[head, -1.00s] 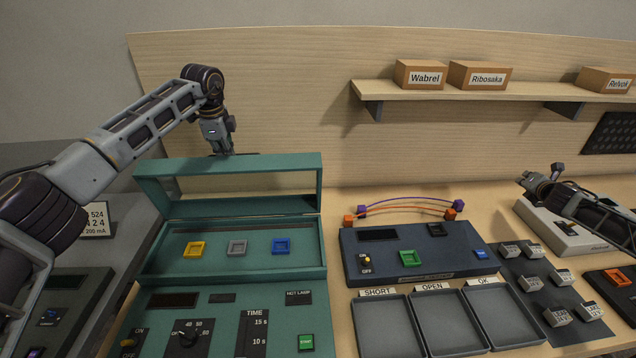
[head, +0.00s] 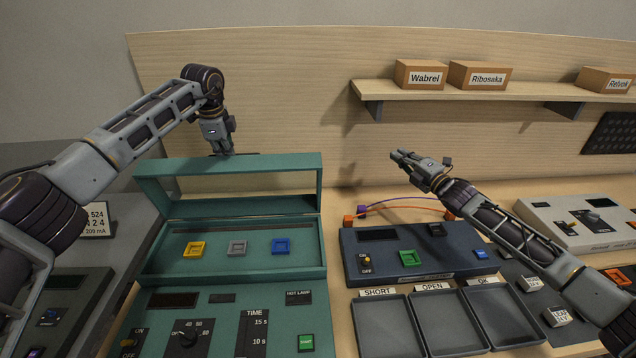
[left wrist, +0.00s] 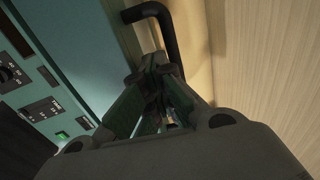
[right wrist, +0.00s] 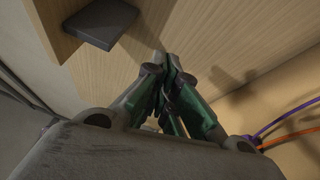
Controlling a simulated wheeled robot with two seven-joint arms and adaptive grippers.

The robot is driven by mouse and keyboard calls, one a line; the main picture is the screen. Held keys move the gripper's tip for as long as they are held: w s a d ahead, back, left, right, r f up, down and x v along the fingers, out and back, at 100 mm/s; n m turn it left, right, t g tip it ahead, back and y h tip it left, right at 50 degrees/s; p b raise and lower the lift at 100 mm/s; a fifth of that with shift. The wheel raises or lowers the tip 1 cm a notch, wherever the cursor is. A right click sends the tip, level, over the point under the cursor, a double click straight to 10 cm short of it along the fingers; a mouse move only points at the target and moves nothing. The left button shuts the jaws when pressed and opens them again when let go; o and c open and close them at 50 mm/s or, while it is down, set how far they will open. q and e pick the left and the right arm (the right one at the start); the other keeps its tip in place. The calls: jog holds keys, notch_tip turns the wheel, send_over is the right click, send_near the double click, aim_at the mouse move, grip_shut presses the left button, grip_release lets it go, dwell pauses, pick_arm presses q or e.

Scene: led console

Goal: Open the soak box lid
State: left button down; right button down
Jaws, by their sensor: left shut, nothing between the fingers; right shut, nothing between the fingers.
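The soak box (head: 238,258) is a teal box on the teal console, with yellow, grey and blue square frames on its inner panel. Its lid (head: 235,163) stands raised along the back edge, a hollow frame with a see-through opening. My left gripper (head: 221,151) is shut and empty, at the lid's top edge and partly hidden behind it. In the left wrist view, a black bar handle (left wrist: 165,32) is right at the shut fingertips (left wrist: 157,62); contact cannot be told. My right gripper (head: 398,157) is shut and empty, in the air above the dark tester (head: 418,253).
Orange and purple leads (head: 405,205) lie behind the tester. Three grey trays (head: 441,324) labelled SHORT, OPEN and OK stand in front of it. A shelf (head: 500,90) with boxes hangs above; its bracket shows near my right gripper (right wrist: 100,22). A white device (head: 580,225) stands at right.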

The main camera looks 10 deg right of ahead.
jog(key=s+a+r+m+t+y, duration=0.1)
jog(key=s+a+r+m+y, duration=0.3)
jog(key=a, duration=0.7)
jog(key=s+a+r+m+t+y, duration=0.2)
jog(key=s+a+r+m+y, duration=0.15)
jog(key=s+a+r, duration=0.55)
jog(key=s+a+f+m+h, duration=0.2)
jog(key=s+f+m+h, duration=0.2)
jog(key=m, duration=0.7)
jog(key=s+a+f+m+h, duration=0.3)
jog(key=f+m+h, duration=0.3)
jog(key=m, duration=0.6)
jog(key=s+a+f+m+t+h, duration=0.1)
jog(key=s+a+f+m+h, duration=0.2)
jog(key=m, duration=0.9)
jog(key=shift+s+f+h, duration=1.35)
jog(key=shift+s+f, duration=0.05)
jog(key=shift+f, duration=0.3)
jog(key=shift+w+m, duration=0.1)
jog(key=shift+m, duration=0.15)
send_near(317, 168)
jog(key=shift+x, duration=2.6)
jog(key=shift+w, duration=0.1)
jog(key=shift+w+r, duration=0.2)
jog(key=shift+w, duration=0.35)
